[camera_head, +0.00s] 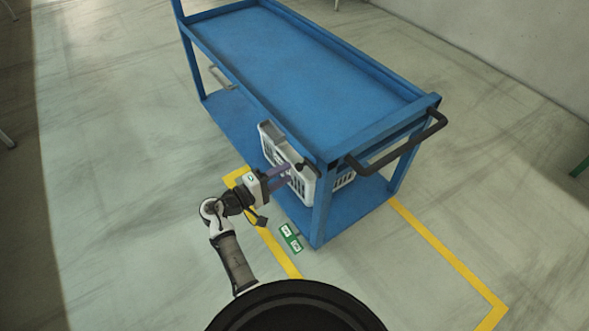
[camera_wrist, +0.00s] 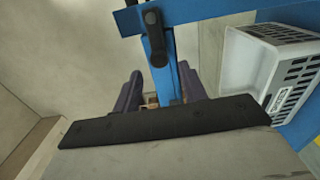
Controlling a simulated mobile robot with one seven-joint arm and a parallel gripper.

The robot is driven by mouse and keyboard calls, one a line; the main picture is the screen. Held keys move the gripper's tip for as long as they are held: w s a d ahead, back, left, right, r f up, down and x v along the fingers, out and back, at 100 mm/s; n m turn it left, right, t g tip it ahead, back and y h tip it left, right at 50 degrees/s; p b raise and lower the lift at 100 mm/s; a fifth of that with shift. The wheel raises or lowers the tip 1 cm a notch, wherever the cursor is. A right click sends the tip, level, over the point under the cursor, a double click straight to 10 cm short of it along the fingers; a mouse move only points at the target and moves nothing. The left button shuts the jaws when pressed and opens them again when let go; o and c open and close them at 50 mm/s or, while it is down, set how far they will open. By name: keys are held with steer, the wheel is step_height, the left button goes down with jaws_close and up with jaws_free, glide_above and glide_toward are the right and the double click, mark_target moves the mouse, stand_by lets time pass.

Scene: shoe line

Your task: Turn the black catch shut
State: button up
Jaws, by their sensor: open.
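The black catch (camera_wrist: 157,40) is a short dark lever on the blue rail of the cart, near a corner post. In the wrist view it runs lengthwise down the picture, across the rail's edge. In the head view the catch (camera_head: 301,166) is a small dark shape by the cart's near corner. My gripper (camera_head: 287,174) is open, its purple fingers pointing at that corner. In the wrist view my gripper (camera_wrist: 160,90) shows its two fingers apart, below the catch in the picture and to either side of its line. I see no contact with the catch.
The blue cart (camera_head: 290,60) has an empty top tray and a black push handle (camera_head: 398,145). A white slotted basket (camera_head: 274,152) stands on its lower shelf, close to my gripper. A green tag (camera_head: 291,238) and yellow tape (camera_head: 440,252) are by the cart; floor to the left is clear.

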steer(key=b+v, duration=0.1)
steer(key=v, duration=0.7)
steer(key=shift+a, duration=0.15)
steer(key=shift+s, duration=0.1)
